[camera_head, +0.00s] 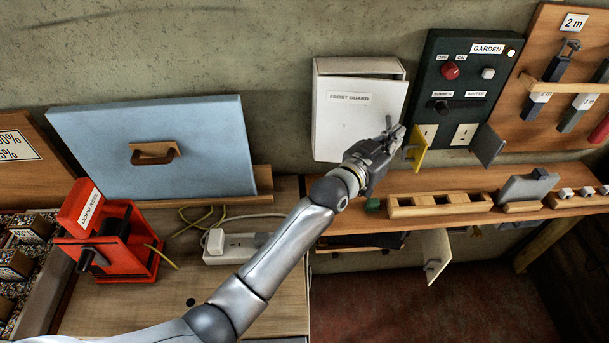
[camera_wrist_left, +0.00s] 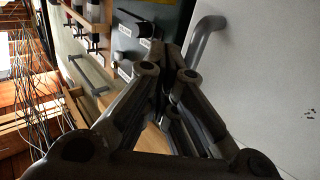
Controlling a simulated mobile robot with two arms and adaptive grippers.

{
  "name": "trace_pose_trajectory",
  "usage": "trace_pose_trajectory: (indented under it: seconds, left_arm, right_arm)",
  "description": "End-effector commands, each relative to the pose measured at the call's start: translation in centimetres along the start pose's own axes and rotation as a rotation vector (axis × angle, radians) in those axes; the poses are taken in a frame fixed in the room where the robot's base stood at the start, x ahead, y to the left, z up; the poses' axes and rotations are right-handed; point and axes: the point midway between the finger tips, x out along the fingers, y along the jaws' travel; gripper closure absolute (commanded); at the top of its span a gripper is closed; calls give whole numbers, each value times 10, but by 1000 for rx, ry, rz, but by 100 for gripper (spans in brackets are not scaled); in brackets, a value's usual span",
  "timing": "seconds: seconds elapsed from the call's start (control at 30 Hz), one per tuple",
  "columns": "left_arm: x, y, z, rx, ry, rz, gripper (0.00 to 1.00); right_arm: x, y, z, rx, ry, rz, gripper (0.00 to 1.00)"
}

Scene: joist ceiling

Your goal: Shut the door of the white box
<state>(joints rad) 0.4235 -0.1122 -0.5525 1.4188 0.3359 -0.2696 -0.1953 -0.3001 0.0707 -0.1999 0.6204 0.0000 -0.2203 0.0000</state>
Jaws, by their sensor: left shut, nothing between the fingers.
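The white box (camera_head: 360,67) labelled FROST GUARD is on the wall in the middle of the head view. Its door (camera_head: 345,118) faces me and looks slightly swung out from the box; the exact gap is hard to judge. My left gripper (camera_head: 396,132) is shut and empty at the door's lower right edge, where it hides part of that edge. In the left wrist view the shut fingers (camera_wrist_left: 172,50) are beside a grey bar handle (camera_wrist_left: 205,38) on the pale door panel (camera_wrist_left: 265,70). I cannot tell whether they touch it. My right gripper is not in view.
A dark GARDEN panel (camera_head: 455,75) with knobs and sockets is right of the box, with a yellow flap (camera_head: 416,148) close to my gripper. A wooden shelf (camera_head: 455,232) with a slotted block (camera_head: 440,204) runs below. A blue board (camera_head: 150,125) stands left.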

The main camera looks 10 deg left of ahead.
Motion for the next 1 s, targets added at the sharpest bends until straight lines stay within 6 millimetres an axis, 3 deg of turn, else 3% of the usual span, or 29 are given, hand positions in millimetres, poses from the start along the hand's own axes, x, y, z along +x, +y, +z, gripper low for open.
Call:
trace_pose_trajectory:
  seconds: [0.3, 1.0]
  left_arm:
    - [16, -8, 1, 1, 0, 0, 100]
    - [18, -8, 0, -1, 0, 0, 100]
  right_arm:
    - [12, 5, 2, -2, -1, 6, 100]
    - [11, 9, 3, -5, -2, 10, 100]
